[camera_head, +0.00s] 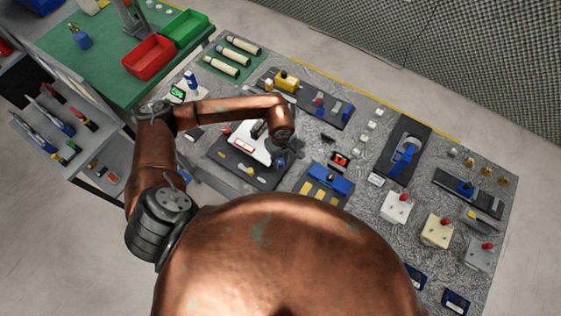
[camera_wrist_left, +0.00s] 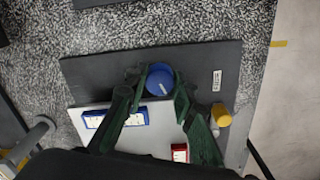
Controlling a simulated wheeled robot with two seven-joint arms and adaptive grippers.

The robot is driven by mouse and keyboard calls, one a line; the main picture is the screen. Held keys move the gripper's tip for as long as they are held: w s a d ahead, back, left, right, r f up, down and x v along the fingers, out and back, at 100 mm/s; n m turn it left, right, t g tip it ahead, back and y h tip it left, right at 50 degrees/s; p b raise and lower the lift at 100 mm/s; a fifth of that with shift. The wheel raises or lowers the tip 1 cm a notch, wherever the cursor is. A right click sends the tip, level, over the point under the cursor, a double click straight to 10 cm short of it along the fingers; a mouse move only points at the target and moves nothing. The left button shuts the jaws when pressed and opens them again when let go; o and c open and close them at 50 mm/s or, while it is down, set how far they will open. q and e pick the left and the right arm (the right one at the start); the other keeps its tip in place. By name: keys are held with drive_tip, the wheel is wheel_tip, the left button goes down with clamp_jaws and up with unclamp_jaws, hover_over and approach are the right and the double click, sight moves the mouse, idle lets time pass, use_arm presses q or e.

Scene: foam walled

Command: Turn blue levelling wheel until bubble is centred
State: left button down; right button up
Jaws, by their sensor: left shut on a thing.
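The blue levelling wheel (camera_wrist_left: 160,80) shows in the left wrist view at the edge of a white plate (camera_wrist_left: 160,140) on a dark base (camera_wrist_left: 100,75). My left gripper (camera_wrist_left: 158,76) has its green fingers on either side of the wheel and is shut on it. In the head view my left gripper (camera_head: 286,154) is over the right end of the white plate (camera_head: 246,146) and hides most of the wheel. A blue-and-white piece (camera_wrist_left: 116,118) lies on the plate; I cannot make out a bubble. My right gripper is not in view.
A yellow knob (camera_wrist_left: 221,115) and a small red part (camera_wrist_left: 180,152) are close to the fingers. A blue block (camera_head: 330,179) and a red display (camera_head: 340,160) are to the right. A yellow-topped fixture (camera_head: 287,82) stands behind. The bench is crowded.

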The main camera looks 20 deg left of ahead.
sight(280, 161)
use_arm(q)
drive_tip(key=shift+f+m+b, duration=0.2)
drive_tip(key=shift+m+b, duration=0.4)
drive_tip(key=shift+b, duration=0.2)
drive_tip(key=shift+r+m, duration=0.15)
drive_tip(key=shift+m, duration=0.15)
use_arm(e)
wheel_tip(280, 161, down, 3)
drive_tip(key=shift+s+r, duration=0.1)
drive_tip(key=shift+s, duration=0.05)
use_arm(q)
drive_tip(key=c, duration=1.6)
unclamp_jaws()
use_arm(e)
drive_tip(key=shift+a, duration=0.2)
use_arm(q)
drive_tip(key=shift+r, duration=0.15)
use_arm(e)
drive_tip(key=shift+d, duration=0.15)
use_arm(q)
wheel_tip(280, 161, up, 12)
drive_tip(key=shift+f, duration=0.1)
